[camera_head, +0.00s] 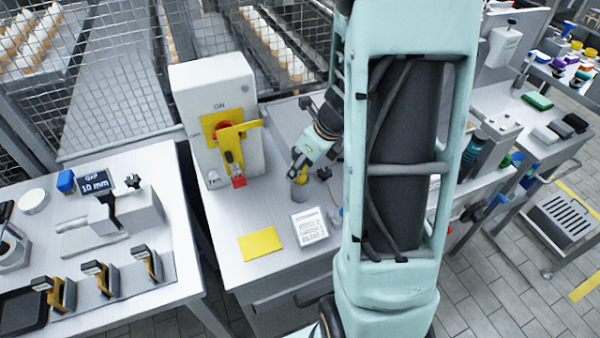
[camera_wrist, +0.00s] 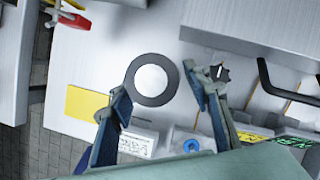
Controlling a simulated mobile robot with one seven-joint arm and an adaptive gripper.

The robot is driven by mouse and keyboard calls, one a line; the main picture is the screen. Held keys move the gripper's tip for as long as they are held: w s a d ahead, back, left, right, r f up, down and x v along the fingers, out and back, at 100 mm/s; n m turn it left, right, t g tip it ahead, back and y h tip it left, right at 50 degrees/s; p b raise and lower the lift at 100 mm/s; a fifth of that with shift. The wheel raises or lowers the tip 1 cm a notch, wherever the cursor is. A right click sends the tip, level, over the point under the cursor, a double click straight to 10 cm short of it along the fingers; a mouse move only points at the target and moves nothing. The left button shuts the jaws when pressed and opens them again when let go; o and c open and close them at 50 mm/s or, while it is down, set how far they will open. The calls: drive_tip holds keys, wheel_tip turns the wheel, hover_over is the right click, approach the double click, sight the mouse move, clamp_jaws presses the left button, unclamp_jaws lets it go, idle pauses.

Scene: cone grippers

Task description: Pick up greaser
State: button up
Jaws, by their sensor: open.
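A short upright cylinder with a yellow upper band and grey lower part (camera_head: 299,176) stands on the middle table; I take it to be the greaser, though no label is readable. In the wrist view, a round top with a dark ring and pale centre (camera_wrist: 151,80) appears between and just beyond the fingertips, probably the same thing seen from above. My gripper (camera_head: 302,161) is above it in the head view and partly covers it. In the wrist view my gripper (camera_wrist: 158,88) is open, with fingers to either side of the round top. Whether they touch it cannot be told.
A black star knob (camera_wrist: 220,73) is close to the right finger.

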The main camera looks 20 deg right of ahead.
drive_tip(key=shift+x, duration=1.1)
drive_tip(key=shift+w, duration=0.1)
clamp_jaws()
drive_tip(key=shift+r, duration=0.1)
